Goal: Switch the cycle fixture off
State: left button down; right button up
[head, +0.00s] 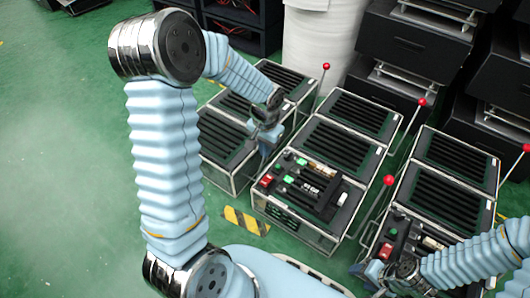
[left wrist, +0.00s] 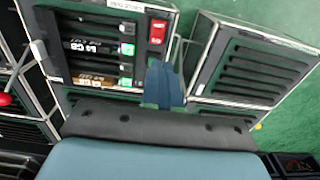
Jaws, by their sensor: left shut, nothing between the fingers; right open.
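A fixture with a dark control panel (head: 310,190) stands in the middle of the head view. Its red switch (head: 266,181) is at the panel's left, beside green buttons (head: 289,179). The left wrist view shows the red switch (left wrist: 157,32) and green buttons (left wrist: 127,50) close up. I cannot read which fixture is the cycle one. My left gripper (head: 264,146) is shut and empty, above the panel's far left corner; its blue fingers (left wrist: 162,88) appear just below the red switch in the wrist view, with no clear contact. My right gripper (head: 362,270) is open near the right fixture.
Levers with red knobs (head: 388,180) stand up beside the fixtures. Another red switch (head: 385,251) is on the right fixture, partly behind my right arm. A slatted fixture (head: 222,138) stands at the left. Green floor (head: 60,150) is clear at far left.

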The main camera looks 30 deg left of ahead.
aim_at(269, 177)
dwell(0.3)
pick_arm(q)
jog(key=shift+w+d+r+b, duration=0.1)
jog(key=shift+w+d+b, duration=0.2)
jog(key=shift+w+b, duration=0.35)
notch_tip(269, 177, down, 14)
jog(key=b, duration=0.4)
dwell(0.4)
